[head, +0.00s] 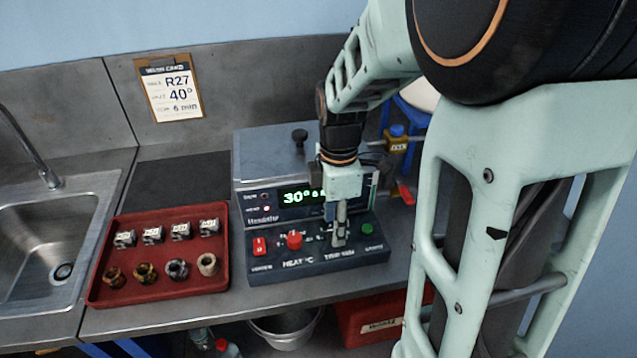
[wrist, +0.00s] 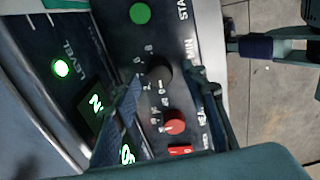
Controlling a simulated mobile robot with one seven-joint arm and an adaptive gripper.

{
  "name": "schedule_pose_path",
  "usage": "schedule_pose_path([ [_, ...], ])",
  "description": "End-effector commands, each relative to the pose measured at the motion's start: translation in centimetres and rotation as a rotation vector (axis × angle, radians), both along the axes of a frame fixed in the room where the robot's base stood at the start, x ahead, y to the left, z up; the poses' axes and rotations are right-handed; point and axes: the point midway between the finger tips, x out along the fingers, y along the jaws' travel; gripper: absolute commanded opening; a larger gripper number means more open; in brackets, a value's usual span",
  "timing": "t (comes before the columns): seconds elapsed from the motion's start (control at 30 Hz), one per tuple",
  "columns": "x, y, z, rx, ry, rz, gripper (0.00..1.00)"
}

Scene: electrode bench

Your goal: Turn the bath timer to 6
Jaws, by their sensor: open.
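The bath (head: 275,165) is a grey box with a lit display (head: 297,197) that reads 30° in the head view; the rest of the readout is partly hidden by my gripper. The timer is a black knob (wrist: 160,70) on the dark front panel (head: 320,265), with small numbers around it. Its pointer setting is too small to read. My gripper (head: 340,238) points down over the timer and hides it in the head view. In the wrist view my gripper (wrist: 165,77) is open, one finger on each side of the knob. Contact cannot be told.
The red heat knob (head: 294,240) and red switch (head: 260,247) are left of the timer; the green button (head: 367,229) is right. A red tray (head: 160,258) with metal blocks and rings stands at left, beside a sink (head: 60,215). A wall card (head: 170,88) reads R27, 40°, 6 min.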

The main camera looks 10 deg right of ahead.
Motion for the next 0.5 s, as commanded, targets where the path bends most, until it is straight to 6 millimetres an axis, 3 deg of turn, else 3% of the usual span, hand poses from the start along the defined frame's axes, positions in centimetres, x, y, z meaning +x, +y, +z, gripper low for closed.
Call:
schedule_pose_path([
  [0.4,0.0,0.0,-0.98,0.0,-0.001,0.0,0.4],
  [0.5,0.0,0.0,-0.96,0.0,-0.001,0.0,0.29],
])
